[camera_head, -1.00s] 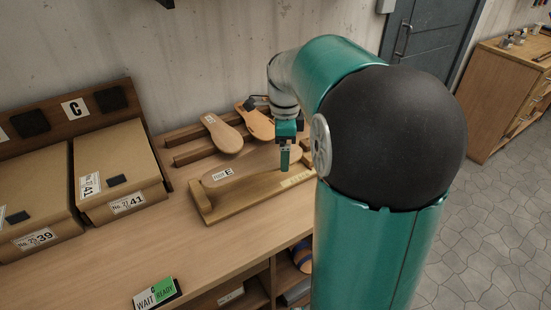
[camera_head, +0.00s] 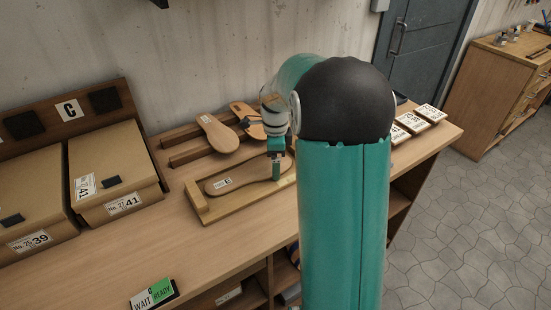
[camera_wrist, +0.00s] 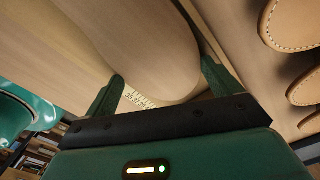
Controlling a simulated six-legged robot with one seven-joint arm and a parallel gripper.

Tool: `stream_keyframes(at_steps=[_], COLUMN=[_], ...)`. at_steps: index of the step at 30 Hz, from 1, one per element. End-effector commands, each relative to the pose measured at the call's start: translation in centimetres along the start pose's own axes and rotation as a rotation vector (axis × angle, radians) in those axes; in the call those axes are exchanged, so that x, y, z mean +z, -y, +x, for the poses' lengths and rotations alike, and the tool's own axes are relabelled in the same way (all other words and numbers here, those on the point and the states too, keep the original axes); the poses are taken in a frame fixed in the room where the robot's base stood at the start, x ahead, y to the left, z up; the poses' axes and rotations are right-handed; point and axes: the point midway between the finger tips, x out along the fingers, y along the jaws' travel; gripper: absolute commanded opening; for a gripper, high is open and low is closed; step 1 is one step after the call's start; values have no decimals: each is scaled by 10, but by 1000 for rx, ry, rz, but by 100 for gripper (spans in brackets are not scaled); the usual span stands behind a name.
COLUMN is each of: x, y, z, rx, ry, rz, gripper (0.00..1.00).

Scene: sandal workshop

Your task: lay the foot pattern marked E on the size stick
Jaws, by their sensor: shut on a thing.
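The foot pattern marked E (camera_head: 245,176) is a flat, pale wooden sole shape with a white label at its heel end. It lies level over the size stick (camera_head: 204,216), a long wooden board with a raised block at its left end. A thin dark line runs around the pattern, and I cannot tell if it fully rests on the board. My gripper (camera_head: 276,176) is shut on the pattern's right end. In the wrist view the rounded end (camera_wrist: 165,75) sits between my two fingers (camera_wrist: 162,88), with the stick's printed scale showing just beside it.
Other sole patterns (camera_head: 217,134) lie on a wooden rack behind. A WAIT/READY sign (camera_head: 153,294) is near the front edge. The bench between sign and stick is clear.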

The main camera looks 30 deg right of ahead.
Motion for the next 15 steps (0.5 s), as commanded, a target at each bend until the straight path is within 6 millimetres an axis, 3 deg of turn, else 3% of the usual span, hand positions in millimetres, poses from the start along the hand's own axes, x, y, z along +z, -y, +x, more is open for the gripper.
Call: stream_keyframes(at_steps=[2, 3, 4, 15], x=[0, 0, 0, 0], y=[0, 0, 0, 0], z=[2, 3, 3, -5], rx=[1, 1, 1, -1], ry=[0, 0, 0, 0], rz=[0, 0, 0, 0], gripper=[67, 92, 98, 100])
